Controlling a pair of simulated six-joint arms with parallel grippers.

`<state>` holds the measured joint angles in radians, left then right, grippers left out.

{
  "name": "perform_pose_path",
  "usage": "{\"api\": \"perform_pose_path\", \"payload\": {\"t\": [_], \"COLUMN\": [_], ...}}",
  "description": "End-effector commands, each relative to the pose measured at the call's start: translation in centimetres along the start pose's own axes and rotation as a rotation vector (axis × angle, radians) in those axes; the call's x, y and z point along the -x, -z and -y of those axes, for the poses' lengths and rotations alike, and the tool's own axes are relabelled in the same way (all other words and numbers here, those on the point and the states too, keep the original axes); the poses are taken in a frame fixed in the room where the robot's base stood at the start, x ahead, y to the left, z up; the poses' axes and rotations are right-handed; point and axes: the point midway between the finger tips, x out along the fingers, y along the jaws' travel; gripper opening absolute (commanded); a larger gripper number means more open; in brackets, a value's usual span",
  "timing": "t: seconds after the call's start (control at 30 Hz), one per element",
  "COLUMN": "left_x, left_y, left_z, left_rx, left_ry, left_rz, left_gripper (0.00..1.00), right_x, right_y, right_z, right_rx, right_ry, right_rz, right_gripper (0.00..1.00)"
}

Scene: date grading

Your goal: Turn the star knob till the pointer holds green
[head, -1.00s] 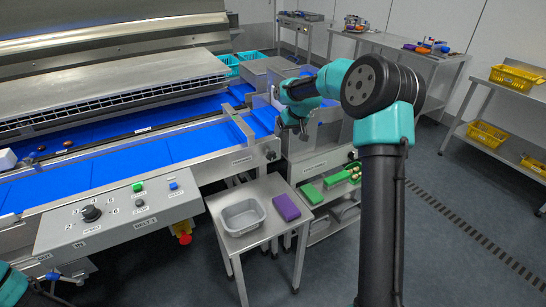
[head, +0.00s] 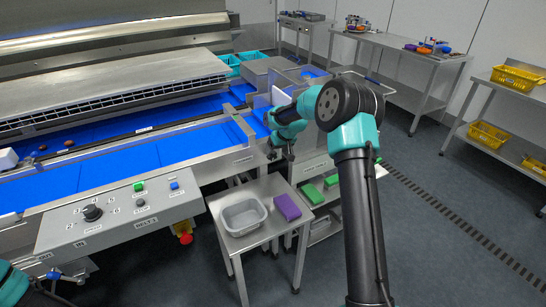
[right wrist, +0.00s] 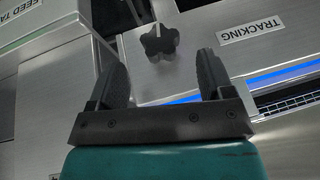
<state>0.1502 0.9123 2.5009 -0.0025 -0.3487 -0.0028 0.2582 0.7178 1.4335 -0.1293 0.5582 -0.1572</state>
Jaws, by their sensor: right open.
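The star knob (right wrist: 160,42) is dark, with rounded lobes, on a metal plate beside a label reading TRACKING (right wrist: 251,33) in the right wrist view. My right gripper (right wrist: 160,70) is open, its fingers apart on either side of the line to the knob; the knob shows beyond the fingertips, with nothing between them. In the head view my right gripper (head: 280,150) is at the near end of the blue belt, where it hides the knob. I cannot make out a pointer or a green zone. My left gripper (head: 62,286) is partly seen at the lower left; its jaws are unclear.
The blue conveyor (head: 110,176) runs along the left, with a control panel (head: 120,218) in front. A small steel table (head: 262,245) holds a grey tub (head: 243,226) and a purple block (head: 287,207). Green items sit on a shelf behind. Open floor lies to the right.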

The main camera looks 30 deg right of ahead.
Motion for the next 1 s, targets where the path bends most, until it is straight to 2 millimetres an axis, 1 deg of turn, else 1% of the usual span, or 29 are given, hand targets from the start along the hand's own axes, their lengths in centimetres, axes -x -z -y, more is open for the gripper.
{"api": "perform_pose_path", "payload": {"t": [0.03,0.1,0.2,0.3,0.43,0.7,0.77,1.0], "left_x": [0.0,0.0,0.0,0.0,0.0,0.0,0.0,0.0], "left_y": [0.0,0.0,0.0,0.0,0.0,0.0,0.0,0.0], "left_z": [0.0,0.0,0.0,0.0,0.0,0.0,0.0,0.0], "left_rx": [0.0,0.0,0.0,0.0,0.0,0.0,0.0,0.0], "left_ry": [0.0,0.0,0.0,0.0,0.0,0.0,0.0,0.0], "left_rz": [0.0,0.0,0.0,0.0,0.0,0.0,0.0,0.0], "left_gripper": [0.0,0.0,0.0,0.0,0.0,0.0,0.0,0.0], "right_x": [-1.0,-2.1,-3.6,-4.6,-5.4,-5.5,-5.5,-5.4], "right_y": [-0.1,0.0,0.0,0.0,0.0,0.0,0.0,0.0], "right_z": [0.0,0.0,0.0,0.0,0.0,0.0,0.0,0.0], "right_rx": [0.0,0.0,0.0,0.0,0.0,0.0,0.0,0.0], "right_ry": [0.001,0.001,0.0,0.0,0.0,0.0,0.0,0.0], "right_rz": [0.003,0.002,0.001,0.0,0.0,0.0,0.0,0.0], "right_gripper": [0.74,0.74,0.74,0.74,0.74,0.74,0.7,0.47]}}
